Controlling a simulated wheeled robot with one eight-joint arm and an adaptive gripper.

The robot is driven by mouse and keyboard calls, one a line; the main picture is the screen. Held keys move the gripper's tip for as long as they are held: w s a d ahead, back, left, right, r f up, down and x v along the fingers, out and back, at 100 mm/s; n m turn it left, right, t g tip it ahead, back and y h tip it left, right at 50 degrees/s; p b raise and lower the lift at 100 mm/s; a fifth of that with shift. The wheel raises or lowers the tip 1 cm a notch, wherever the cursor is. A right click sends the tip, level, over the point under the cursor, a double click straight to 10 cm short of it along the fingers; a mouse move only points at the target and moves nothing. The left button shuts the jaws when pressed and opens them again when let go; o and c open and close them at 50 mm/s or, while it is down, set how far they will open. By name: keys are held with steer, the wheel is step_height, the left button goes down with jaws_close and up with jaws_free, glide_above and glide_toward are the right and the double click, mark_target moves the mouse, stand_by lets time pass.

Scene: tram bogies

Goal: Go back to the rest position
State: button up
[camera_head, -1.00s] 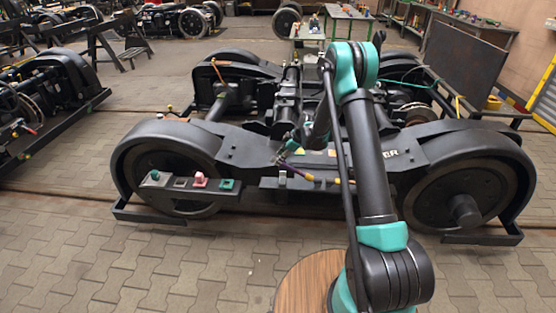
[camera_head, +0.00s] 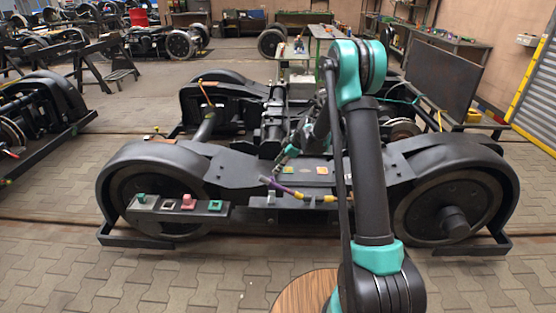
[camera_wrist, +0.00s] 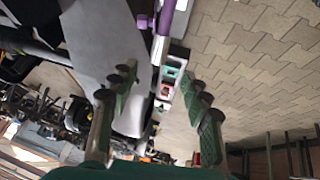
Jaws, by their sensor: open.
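My gripper (camera_wrist: 158,88) shows in the wrist view with its two green-padded fingers spread wide and nothing held between them. In the head view my arm reaches over the black bogie frame (camera_head: 240,172), and the gripper end (camera_head: 283,160) is small, above its near side. The bogie has a large wheel at each near end. A narrow grey bar with green, dark and pink pieces (camera_head: 158,208) is at its left front; it also shows beyond the fingers in the wrist view (camera_wrist: 170,85). A purple and yellow cable (camera_head: 285,189) lies along the front.
Another bogie (camera_head: 45,105) stands at the left, with black trestles (camera_head: 105,55) behind. A dark panel (camera_head: 442,70) stands at the back right, near a yellow-edged shutter (camera_head: 538,100). A round wooden top (camera_head: 300,295) is at the bottom. The paved floor in front is open.

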steer(key=s+d+r+m+h, duration=0.1)
steer(key=s+d+r+m, duration=0.25)
steer(key=s, duration=0.25)
steer(key=s+d+r+m+t+h, duration=0.1)
steer(key=s+d+r+m, duration=0.2)
steer(key=s, duration=0.4)
steer(key=s+d+r+m+h, duration=0.1)
steer(key=s+d+r+m, duration=0.1)
steer(key=s+d+r, duration=0.3)
steer(key=s+d+f+m+h, duration=0.1)
steer(key=s+d+f+m, duration=0.1)
steer(key=s, duration=0.9)
steer(key=s+d+f+m+h, duration=0.1)
steer(key=s+d+m, duration=0.4)
steer(key=s, duration=0.6)
steer(key=shift+d+f+m+t+h, duration=0.3)
steer(key=shift+f+m+h, duration=0.1)
steer(key=shift+m, duration=0.35)
